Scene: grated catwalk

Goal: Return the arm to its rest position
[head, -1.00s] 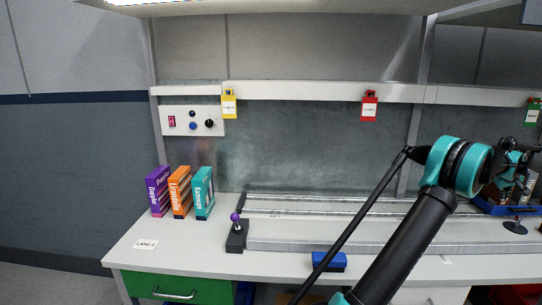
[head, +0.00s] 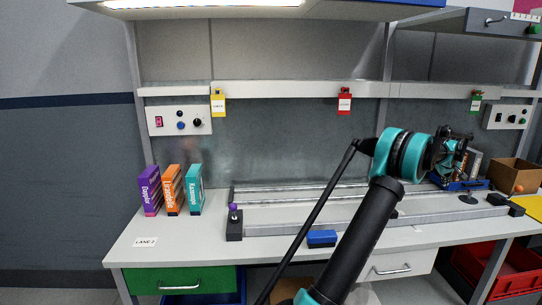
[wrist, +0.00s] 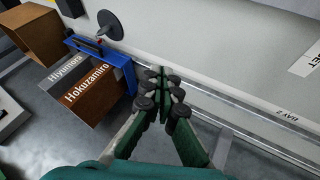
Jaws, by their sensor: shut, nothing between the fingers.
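My arm reaches up from the bottom of the head view, its black link tilted to the right. My gripper (head: 455,150) is at the right of the arm in the head view, dark and partly hidden by the teal wrist joint. In the wrist view my gripper (wrist: 164,88) points away from the camera, its two green fingers with black pads closed together and empty. It appears above the bench edge and touches nothing that I can make out.
A blue rack (wrist: 122,62) with boxes is left of the fingers, with a cardboard box (head: 513,175) nearby. Metal rails (head: 300,225) cross the bench. Three upright boxes (head: 172,190) stand at left. A blue block (head: 321,238) is near the front edge.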

